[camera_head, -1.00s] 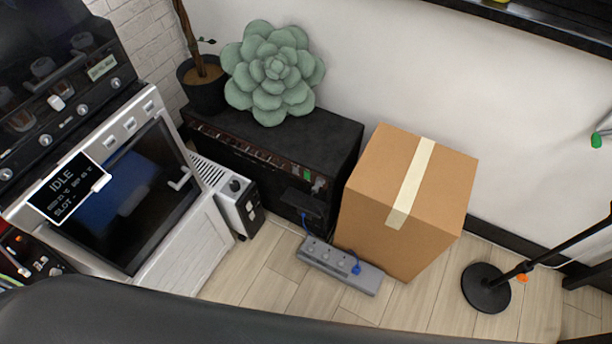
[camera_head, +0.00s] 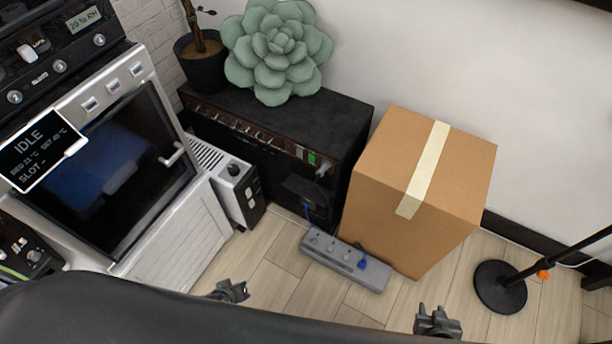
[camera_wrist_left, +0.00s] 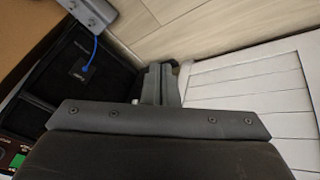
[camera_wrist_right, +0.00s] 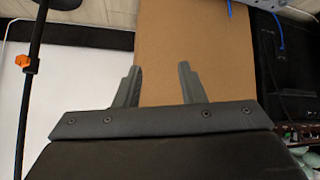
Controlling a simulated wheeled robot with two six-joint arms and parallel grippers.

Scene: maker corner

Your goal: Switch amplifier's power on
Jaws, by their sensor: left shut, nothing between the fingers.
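The amplifier (camera_head: 335,130) is a black box against the wall, with a row of knobs on its front panel (camera_head: 250,131). A green element (camera_head: 312,159) sits at the panel's right end, with a small light-coloured part beside it. Whether the switch is on or off is unclear. In the left wrist view, the amplifier (camera_wrist_left: 85,70) is at the left, with the green element (camera_wrist_left: 18,160) at the lower left edge. My left gripper (camera_head: 240,288) is shut and empty above the floor, in front of the amplifier. My right gripper (camera_head: 437,312) is open and empty, in front of the cardboard box.
A taped cardboard box (camera_head: 400,175) stands right of the amplifier. A grey power strip (camera_head: 340,258) with a blue cable lies on the floor. A succulent cushion (camera_head: 277,55) and a potted plant (camera_head: 205,70) top the amplifier. An oven-like machine (camera_head: 120,170) stands left; a stand base (camera_head: 498,288) is right.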

